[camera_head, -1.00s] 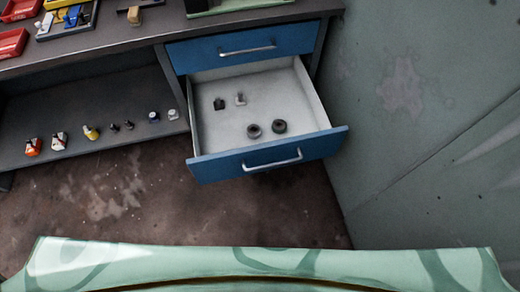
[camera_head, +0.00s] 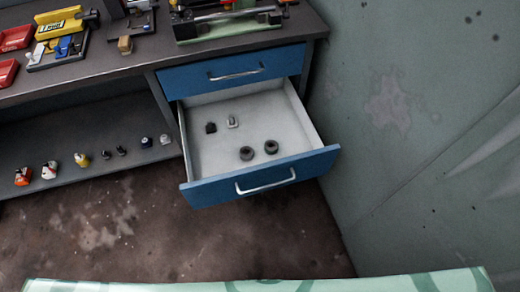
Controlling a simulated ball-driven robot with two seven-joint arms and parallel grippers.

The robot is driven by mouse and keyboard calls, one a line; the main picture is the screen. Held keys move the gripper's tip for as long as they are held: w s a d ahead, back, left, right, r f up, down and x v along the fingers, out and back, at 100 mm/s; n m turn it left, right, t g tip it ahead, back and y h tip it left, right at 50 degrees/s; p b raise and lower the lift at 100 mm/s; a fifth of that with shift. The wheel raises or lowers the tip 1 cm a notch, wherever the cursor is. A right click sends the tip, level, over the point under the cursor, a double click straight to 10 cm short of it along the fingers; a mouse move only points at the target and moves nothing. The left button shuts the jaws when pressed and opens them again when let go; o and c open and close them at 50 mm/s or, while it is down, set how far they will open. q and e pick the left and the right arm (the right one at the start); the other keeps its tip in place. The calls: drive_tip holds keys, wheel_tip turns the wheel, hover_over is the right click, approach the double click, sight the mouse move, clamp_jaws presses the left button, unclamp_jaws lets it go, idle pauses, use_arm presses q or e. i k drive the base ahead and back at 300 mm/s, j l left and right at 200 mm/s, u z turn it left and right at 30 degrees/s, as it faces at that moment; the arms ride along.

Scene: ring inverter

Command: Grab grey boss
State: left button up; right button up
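The lower blue drawer (camera_head: 262,182) is pulled open below the bench. Inside it, a small light grey piece (camera_head: 232,121) stands upright towards the back, beside a small black piece (camera_head: 211,128). Two dark ring-shaped pieces, a left one (camera_head: 246,153) and a right one (camera_head: 271,147), lie nearer the drawer front. The pieces are small, so I cannot tell for sure which one is the grey boss. Neither of my grippers is in view.
The upper drawer (camera_head: 233,70) is shut. Several small items stand on the lower shelf (camera_head: 60,178) at left. Tools and red bins (camera_head: 15,38) sit on the bench top (camera_head: 120,61). A green wall (camera_head: 420,130) stands close on the right. The floor (camera_head: 150,230) is clear.

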sight(246, 154)
drive_tip(key=i+j+z, duration=0.25)
drive_tip(key=j, duration=0.35)
drive_tip(key=i+j+z, duration=0.1)
drive_tip(key=i+j, duration=0.15)
drive_tip(key=i+j+z, duration=0.15)
drive_tip(key=j, duration=0.25)
